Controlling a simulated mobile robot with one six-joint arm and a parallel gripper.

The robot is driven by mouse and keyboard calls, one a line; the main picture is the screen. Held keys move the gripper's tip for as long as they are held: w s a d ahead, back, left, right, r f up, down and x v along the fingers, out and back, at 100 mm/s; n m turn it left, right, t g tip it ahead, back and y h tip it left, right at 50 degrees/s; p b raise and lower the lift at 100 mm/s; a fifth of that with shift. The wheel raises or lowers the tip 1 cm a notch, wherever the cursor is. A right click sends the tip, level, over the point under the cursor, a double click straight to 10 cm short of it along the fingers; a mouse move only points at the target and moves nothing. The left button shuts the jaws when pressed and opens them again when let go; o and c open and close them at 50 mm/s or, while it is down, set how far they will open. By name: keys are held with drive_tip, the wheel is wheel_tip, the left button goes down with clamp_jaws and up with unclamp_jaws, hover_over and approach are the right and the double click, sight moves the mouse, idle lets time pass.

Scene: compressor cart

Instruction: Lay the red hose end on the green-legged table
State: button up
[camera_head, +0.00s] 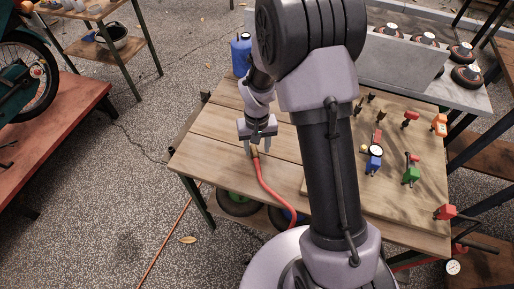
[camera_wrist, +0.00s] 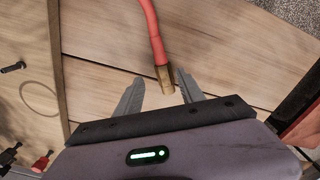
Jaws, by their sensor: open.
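The red hose (camera_head: 266,186) runs from the table's front edge up to a brass end fitting (camera_wrist: 165,79). The fitting appears to lie on the wooden tabletop (camera_head: 208,150), though a small gap cannot be ruled out. This table has a dark green leg (camera_head: 196,204). My gripper (camera_head: 260,146) is low over the left part of the tabletop, right at the hose end. In the wrist view my gripper (camera_wrist: 159,81) is open, with the brass fitting between its fingertips, closer to the right finger.
A board with valves and a gauge (camera_head: 376,151) occupies the table's right part. A blue container (camera_head: 241,57) stands at the back left. Another green-legged table (camera_head: 84,45) and a red bench (camera_head: 60,128) are farther left. The tabletop left of my gripper is clear.

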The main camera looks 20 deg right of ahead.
wheel_tip(320, 180, up, 16)
drive_tip(key=p, duration=0.5)
drive_tip(key=shift+f, duration=0.1)
idle(0.5)
